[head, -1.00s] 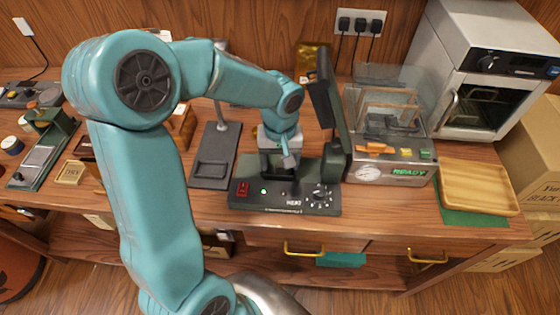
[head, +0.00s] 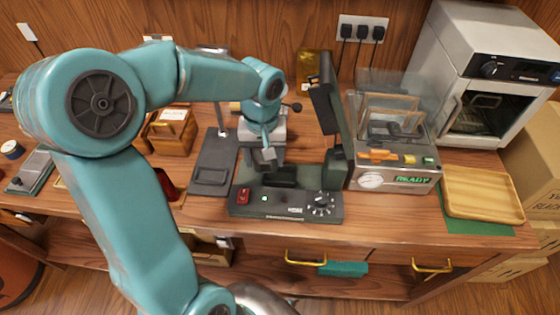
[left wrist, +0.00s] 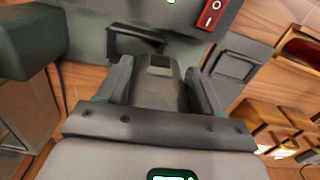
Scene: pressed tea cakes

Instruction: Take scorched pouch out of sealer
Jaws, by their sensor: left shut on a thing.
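The sealer (head: 297,208) is a black unit on the bench with a red switch, a knob, a lit green lamp and its lid (head: 328,105) raised on the right. My left gripper (head: 266,155) is just behind and above the sealer's left part. In the left wrist view my left gripper (left wrist: 160,68) is shut on a grey, tapered thing with a dark square patch, which I take for the scorched pouch (left wrist: 158,92). In the head view the gripper mostly hides it. My right gripper is not in view.
A clear-lidded machine reading READY (head: 392,178) stands right of the sealer. A wooden tray (head: 482,215) lies on a green mat further right. A dark stand (head: 212,160) and a wooden box (head: 171,133) are on the left. A grey oven (head: 490,75) is at the back right.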

